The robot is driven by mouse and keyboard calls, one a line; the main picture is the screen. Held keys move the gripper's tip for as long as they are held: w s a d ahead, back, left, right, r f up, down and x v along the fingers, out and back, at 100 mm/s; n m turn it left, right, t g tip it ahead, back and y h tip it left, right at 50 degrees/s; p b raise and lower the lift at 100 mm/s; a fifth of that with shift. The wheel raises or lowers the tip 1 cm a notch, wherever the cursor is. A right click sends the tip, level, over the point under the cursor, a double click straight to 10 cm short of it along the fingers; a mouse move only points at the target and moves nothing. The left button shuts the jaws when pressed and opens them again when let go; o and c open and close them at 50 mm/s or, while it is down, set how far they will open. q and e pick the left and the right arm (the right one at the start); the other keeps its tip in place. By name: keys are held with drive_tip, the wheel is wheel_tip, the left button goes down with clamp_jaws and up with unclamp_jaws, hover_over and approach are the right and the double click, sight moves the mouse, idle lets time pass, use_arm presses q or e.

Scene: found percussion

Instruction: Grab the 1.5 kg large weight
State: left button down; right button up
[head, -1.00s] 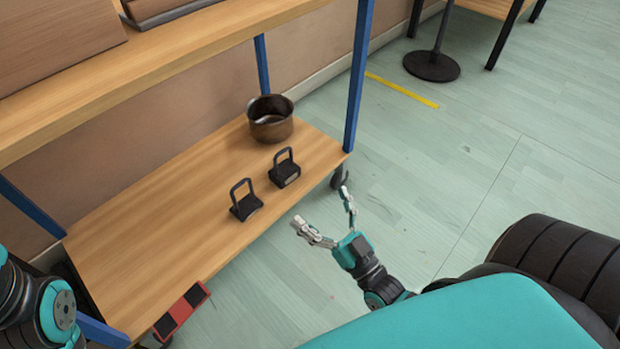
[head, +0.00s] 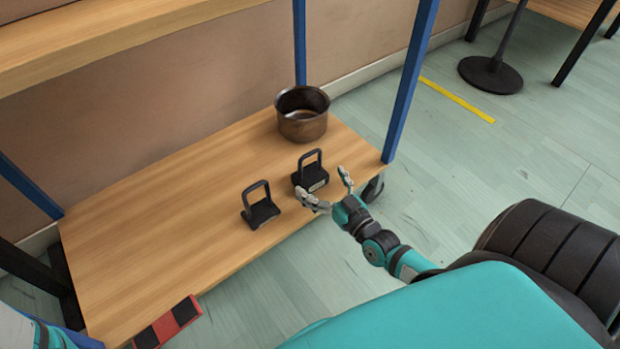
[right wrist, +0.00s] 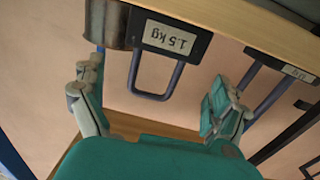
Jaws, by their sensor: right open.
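The 1.5 kg weight (head: 311,178) is a black block with an upright loop handle, on the lower wooden shelf near its right end. In the right wrist view, which appears upside down, its white label (right wrist: 168,39) reads "1.5 kg" and its handle hangs between my finger lines. My right gripper (head: 329,191) is open and empty, just in front of this weight at the shelf's front edge; contact is not visible. A similar black weight (head: 262,211) stands to its left; its label (right wrist: 298,73) is not clearly readable. My left gripper is out of view.
A brown metal pot (head: 302,114) stands behind the weights. The lower shelf (head: 150,230) is bare to the left. A blue post (head: 409,85) rises at the right corner, and the upper shelf (head: 130,40) overhangs the back.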

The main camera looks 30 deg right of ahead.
sight(310, 173)
drive_tip(key=shift+w, duration=0.25)
drive_tip(key=shift+w+f+b, duration=0.2)
drive_tip(key=shift+w+b, duration=0.15)
drive_tip(key=shift+b, duration=0.2)
drive_tip(key=w+b, duration=0.3)
drive_tip(key=shift+w+f, duration=0.2)
drive_tip(key=shift+w, duration=0.1)
drive_tip(key=shift+w+r, duration=0.15)
drive_tip(key=shift+w, duration=0.25)
drive_tip(key=shift+d, duration=0.1)
drive_tip(key=c, duration=1.6)
drive_tip(key=shift+r, duration=0.3)
drive_tip(key=shift+c, duration=0.5)
